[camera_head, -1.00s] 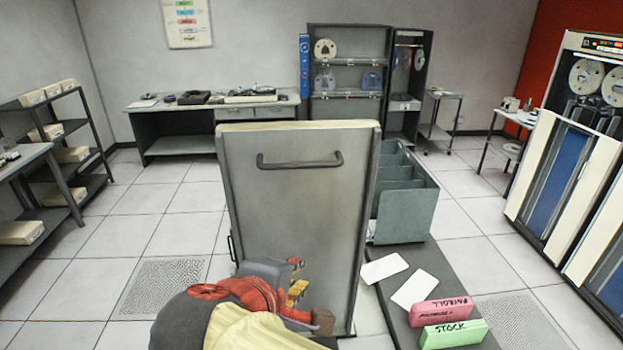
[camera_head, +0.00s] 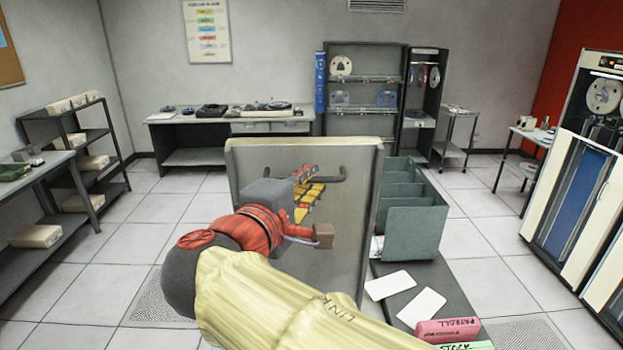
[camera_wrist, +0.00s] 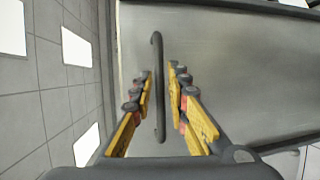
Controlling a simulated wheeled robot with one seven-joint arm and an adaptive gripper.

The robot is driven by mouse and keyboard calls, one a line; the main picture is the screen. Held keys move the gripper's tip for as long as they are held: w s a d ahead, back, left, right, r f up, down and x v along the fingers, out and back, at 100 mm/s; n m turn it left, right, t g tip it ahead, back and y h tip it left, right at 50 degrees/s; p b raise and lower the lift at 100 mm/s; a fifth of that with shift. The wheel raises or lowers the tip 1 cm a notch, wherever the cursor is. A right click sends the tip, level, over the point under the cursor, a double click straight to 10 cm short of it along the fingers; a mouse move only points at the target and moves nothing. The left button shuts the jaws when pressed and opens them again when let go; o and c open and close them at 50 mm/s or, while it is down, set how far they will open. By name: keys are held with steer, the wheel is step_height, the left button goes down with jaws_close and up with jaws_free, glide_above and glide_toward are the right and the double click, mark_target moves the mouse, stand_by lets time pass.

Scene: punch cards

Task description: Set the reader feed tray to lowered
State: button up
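The reader feed tray appears to be the grey upright panel (camera_head: 345,225) with a pale top edge, standing steeply in the middle of the head view. Its dark bar handle (camera_head: 335,179) runs across the upper part of the panel, partly hidden by my gripper. My gripper (camera_head: 312,185) is in front of the panel at the handle's height. In the wrist view, the handle (camera_wrist: 157,100) runs between the two yellow fingers of my gripper (camera_wrist: 161,74). The fingers are apart, with a gap visible on either side of the handle.
To the right, a grey-green divided bin (camera_head: 412,222) stands on a dark surface (camera_head: 450,285) with white cards (camera_head: 388,285) and a pink card deck (camera_head: 447,330). A green block (camera_head: 465,346) lies at the bottom edge. Open tiled floor lies left of the panel.

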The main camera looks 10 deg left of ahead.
steer(key=shift+w+d, duration=0.15)
steer(key=shift+w, duration=0.5)
steer(key=shift+f, duration=0.1)
jaws_close()
